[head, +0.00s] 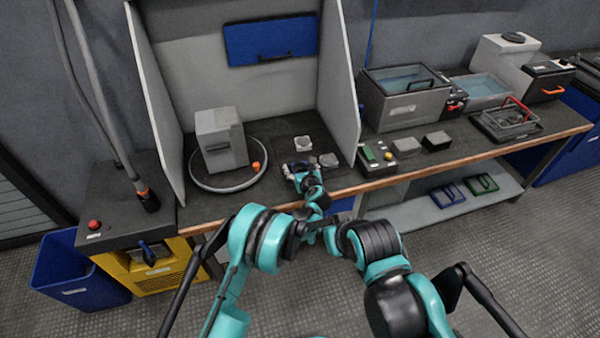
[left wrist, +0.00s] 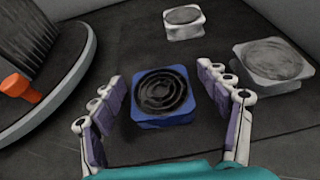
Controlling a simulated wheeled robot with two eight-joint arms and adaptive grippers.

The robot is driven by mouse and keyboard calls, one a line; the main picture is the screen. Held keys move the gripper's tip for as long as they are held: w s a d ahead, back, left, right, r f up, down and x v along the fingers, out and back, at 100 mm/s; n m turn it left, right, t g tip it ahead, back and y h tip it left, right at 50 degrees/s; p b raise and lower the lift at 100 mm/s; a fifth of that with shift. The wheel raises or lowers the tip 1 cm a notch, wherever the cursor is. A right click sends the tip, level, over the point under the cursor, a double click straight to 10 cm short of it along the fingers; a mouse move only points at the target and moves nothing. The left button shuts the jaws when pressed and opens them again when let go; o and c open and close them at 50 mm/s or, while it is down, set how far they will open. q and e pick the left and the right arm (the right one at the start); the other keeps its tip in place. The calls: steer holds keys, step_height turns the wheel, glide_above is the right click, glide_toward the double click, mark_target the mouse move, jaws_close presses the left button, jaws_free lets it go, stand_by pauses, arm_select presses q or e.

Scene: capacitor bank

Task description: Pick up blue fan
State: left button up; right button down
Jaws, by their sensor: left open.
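The blue fan (left wrist: 150,121), a square blue body with a black ringed grille, lies on the dark mat in the left wrist view. My left gripper (left wrist: 160,80) is open, with one finger on each side of the fan and visible gaps between fingers and fan. In the head view the left gripper (head: 303,166) is over the front part of the bench, and I cannot make out the blue fan there. Two pale fans, a far one (left wrist: 183,23) and a right one (left wrist: 272,62), lie beyond and to the right of the blue one. My right gripper does not show.
A round turntable (head: 196,181) with a grey box (head: 220,140) and orange knob (head: 256,166) stands left. Pale partitions, the left (head: 155,95) and right (head: 340,85), flank the bay. A device with a green panel (head: 369,153) sits outside the right partition.

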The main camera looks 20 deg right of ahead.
arm_select(q)
steer(key=c, duration=1.2)
steer(key=shift+r, duration=0.15)
steer(key=shift+c, duration=0.2)
